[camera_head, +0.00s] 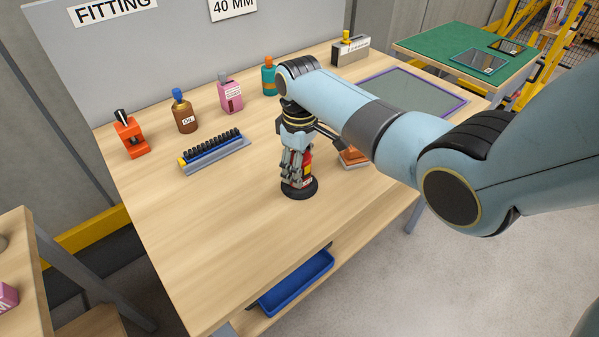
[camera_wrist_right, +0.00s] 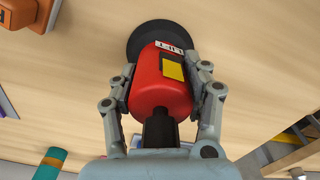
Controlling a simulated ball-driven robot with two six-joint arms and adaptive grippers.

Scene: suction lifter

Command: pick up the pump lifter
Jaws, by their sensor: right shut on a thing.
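The pump lifter (camera_wrist_right: 158,90) is a red body with a yellow patch and a small label in the right wrist view, set on a wide black suction cup (camera_wrist_right: 150,36). In the head view its black cup (camera_head: 299,189) rests on or just over the wooden table, upright. My right gripper (camera_head: 297,165) comes down from above and is shut on the red body, one finger on each side. The fingers and wrist hide much of the lifter in the head view. My left gripper is not in view.
On the table (camera_head: 215,235) stand an orange tool (camera_head: 131,137), a brown oil bottle (camera_head: 183,112), a pink bottle (camera_head: 230,95), a teal bottle (camera_head: 269,78) and a blue rack (camera_head: 214,154). An orange block (camera_head: 352,157) lies right of the lifter. The table's front left is clear.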

